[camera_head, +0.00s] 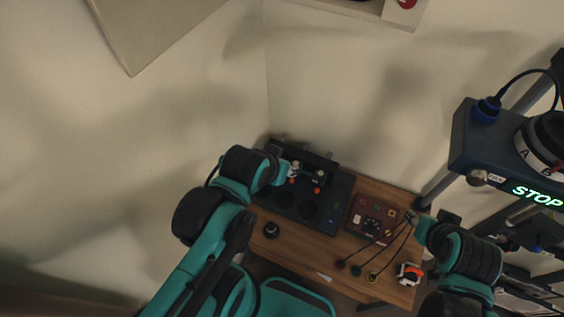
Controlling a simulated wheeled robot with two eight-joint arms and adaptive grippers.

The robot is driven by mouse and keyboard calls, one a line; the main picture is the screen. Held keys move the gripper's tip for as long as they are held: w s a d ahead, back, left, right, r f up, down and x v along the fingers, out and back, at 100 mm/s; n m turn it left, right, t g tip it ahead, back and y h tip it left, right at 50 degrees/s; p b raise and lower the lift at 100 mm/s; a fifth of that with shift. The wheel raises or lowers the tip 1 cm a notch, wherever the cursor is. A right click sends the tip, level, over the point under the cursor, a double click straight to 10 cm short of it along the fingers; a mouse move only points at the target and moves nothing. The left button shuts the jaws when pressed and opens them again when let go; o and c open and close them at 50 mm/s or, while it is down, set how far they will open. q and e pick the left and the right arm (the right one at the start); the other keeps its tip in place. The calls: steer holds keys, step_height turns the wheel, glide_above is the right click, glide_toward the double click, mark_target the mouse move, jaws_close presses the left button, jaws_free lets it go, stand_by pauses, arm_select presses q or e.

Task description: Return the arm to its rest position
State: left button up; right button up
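My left arm comes in from the lower left. Its gripper (294,170) is small in the picture, over the back part of a black device with round wells (287,202) on the wooden table. My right arm comes in from the lower right. Its gripper (411,216) is near the right side of the table, beside a dark red panel (372,219). Dark thin leads reach from near this gripper to small round ends on the table. I cannot tell whether either gripper is open or shut, or whether it holds anything.
The wooden table (303,243) stands against pale walls. A round black knob-like part (271,230) and an orange-and-white object (409,273) lie on it. At right stands a dark rack (485,150) with a lit STOP sign (537,195). The table's front left is mostly clear.

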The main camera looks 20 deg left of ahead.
step_height(320, 180, down, 34)
steer(key=b, duration=3.4)
steer(key=shift+f, duration=0.1)
